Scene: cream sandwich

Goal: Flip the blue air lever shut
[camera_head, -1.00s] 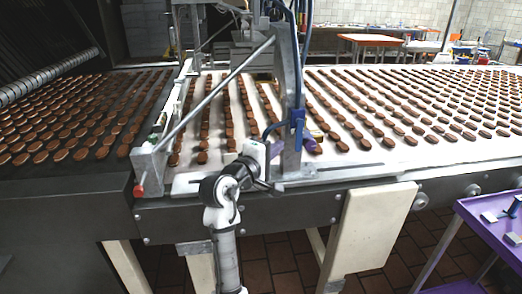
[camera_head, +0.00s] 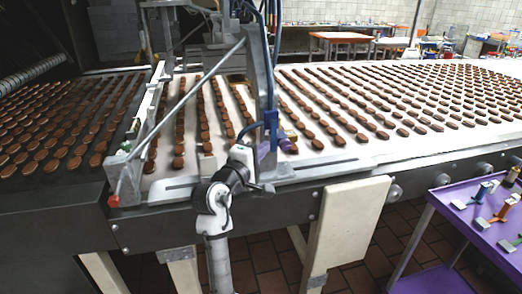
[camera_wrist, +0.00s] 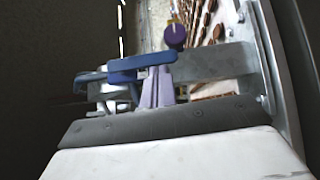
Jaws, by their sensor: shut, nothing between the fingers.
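The blue air lever (camera_wrist: 140,62) lies crosswise in the wrist view, with a darker blue end at its left, on a metal valve fitting beside a grey bar. In the head view, blue parts (camera_head: 271,119) show on the upright metal post, partly behind my gripper. My gripper's purple fingers (camera_wrist: 158,87) are shut and empty. They are right at the lever's near side and overlap it in the picture; I cannot tell whether they touch. In the head view my gripper (camera_head: 262,153) is at the foot of the post, above the conveyor's front edge.
A round purple knob (camera_wrist: 175,36) is just beyond the lever. The conveyor (camera_head: 350,150) carries rows of brown biscuits. A slanted metal rod (camera_head: 185,105) with a red end crosses at left. A purple cart (camera_head: 470,225) with tools stands at right.

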